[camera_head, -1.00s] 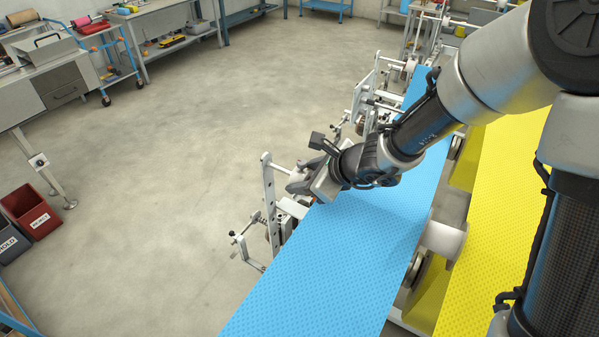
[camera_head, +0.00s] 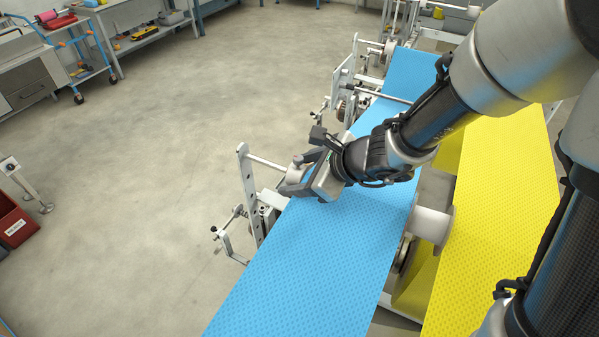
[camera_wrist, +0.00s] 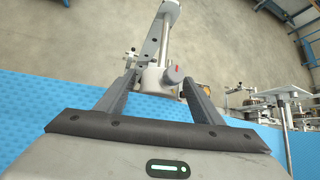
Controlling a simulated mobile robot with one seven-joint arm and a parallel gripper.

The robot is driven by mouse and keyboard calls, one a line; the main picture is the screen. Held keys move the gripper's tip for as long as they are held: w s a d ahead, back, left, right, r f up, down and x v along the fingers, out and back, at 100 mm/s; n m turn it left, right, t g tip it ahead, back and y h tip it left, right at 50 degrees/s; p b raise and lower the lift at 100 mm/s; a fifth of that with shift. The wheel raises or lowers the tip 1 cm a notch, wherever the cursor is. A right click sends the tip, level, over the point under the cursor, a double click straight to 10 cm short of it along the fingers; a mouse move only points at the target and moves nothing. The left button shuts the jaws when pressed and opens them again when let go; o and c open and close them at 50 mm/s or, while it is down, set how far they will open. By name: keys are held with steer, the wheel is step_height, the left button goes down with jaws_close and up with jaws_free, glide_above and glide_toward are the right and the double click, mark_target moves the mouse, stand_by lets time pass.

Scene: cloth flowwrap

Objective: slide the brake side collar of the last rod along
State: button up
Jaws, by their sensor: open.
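In the wrist view, a grey collar (camera_wrist: 153,80) with a round knob (camera_wrist: 174,74) and a small red mark sits on a metal rod (camera_wrist: 166,38). My gripper (camera_wrist: 152,88) is open, with one finger on each side of the collar; I cannot tell whether either finger touches it. In the head view, my gripper (camera_head: 290,187) is at the left edge of the blue web (camera_head: 300,265), by the rod (camera_head: 268,163) that comes from an upright holed plate (camera_head: 248,190). The collar is mostly hidden by the gripper there.
A yellow web (camera_head: 490,200) runs to the right of the blue one, with a white roll end (camera_head: 432,225) between them. Brackets and further rods (camera_head: 350,90) stand beyond my gripper. The floor (camera_head: 150,170) to the left is open.

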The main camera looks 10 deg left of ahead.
steer(key=shift+r, duration=0.1)
steer(key=p+v, duration=0.3)
steer(key=v, duration=1.4)
steer(key=shift+d+r, duration=0.1)
